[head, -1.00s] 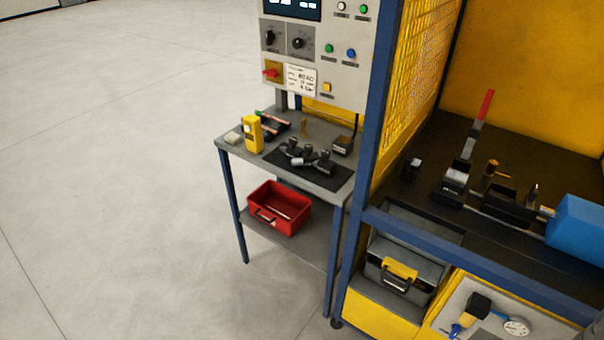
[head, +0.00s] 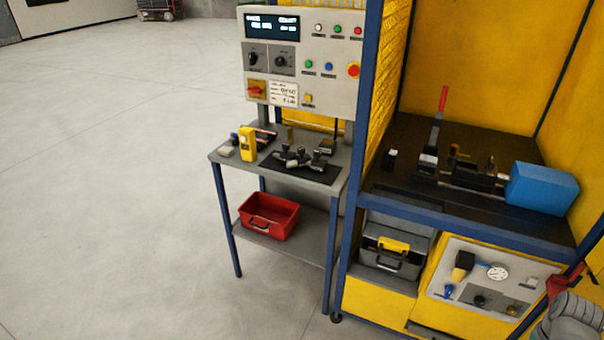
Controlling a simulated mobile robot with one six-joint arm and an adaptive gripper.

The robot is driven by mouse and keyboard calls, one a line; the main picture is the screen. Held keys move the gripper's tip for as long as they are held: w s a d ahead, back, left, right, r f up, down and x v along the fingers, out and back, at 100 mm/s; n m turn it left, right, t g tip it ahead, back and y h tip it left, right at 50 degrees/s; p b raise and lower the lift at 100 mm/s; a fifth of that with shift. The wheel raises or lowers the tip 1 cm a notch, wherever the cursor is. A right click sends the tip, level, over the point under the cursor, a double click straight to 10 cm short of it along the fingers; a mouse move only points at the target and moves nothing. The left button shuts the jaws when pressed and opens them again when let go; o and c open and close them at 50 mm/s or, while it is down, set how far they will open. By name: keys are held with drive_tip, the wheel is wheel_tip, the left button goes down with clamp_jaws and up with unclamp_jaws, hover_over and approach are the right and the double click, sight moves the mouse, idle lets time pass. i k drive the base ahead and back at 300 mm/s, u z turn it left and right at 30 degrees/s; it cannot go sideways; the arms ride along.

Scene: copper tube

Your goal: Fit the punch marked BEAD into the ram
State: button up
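Several dark and metallic tool pieces, likely the punches, lie on a black mat (head: 322,176) on the small side table. Their markings are too small to read, so I cannot tell which one says BEAD. In the enclosure on the right, a blue cylinder body (head: 541,188) lies on the dark bench, in line with a dark block (head: 474,176) and a clamp with an upright red-handled lever (head: 443,100). The ram appears to belong to this line, but its socket cannot be made out.
A yellow handheld device (head: 247,145) stands on the side table (head: 222,157). A red bin (head: 269,216) sits on its lower shelf. A blue frame post (head: 364,110) separates table and enclosure. A control panel (head: 330,75) stands behind the table. Floor at left is clear.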

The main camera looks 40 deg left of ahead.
sight(472, 175)
drive_tip(key=z, duration=0.05)
drive_tip(key=k, duration=1.2)
drive_tip(key=u, duration=0.75)
drive_tip(key=i, duration=1.7)
drive_tip(key=z, duration=0.05)
